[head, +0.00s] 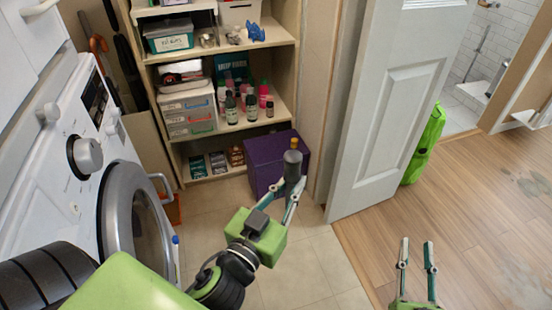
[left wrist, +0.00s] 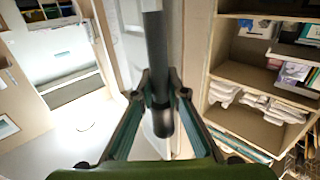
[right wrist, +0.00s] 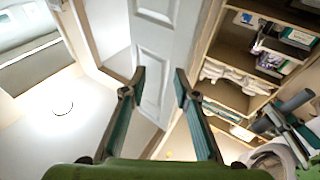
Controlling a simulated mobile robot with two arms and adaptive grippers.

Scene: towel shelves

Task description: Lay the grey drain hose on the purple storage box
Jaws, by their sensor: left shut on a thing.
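The purple storage box (head: 262,152) stands on the tiled floor against the right end of the shelf. The grey drain hose (head: 292,165) is a dark grey tube with a yellowish top end, held roughly upright in front of the box's right part in the head view. My left gripper (head: 281,188) is shut on the hose; the left wrist view shows the hose (left wrist: 156,50) between its fingers. Whether the hose touches the box cannot be told. My right gripper (head: 416,242) is open and empty, low at the right; its spread fingers also show in the right wrist view (right wrist: 160,75).
A wooden shelf (head: 228,131) with bottles, drawers and small boxes stands behind. Wooden floor at right is clear.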

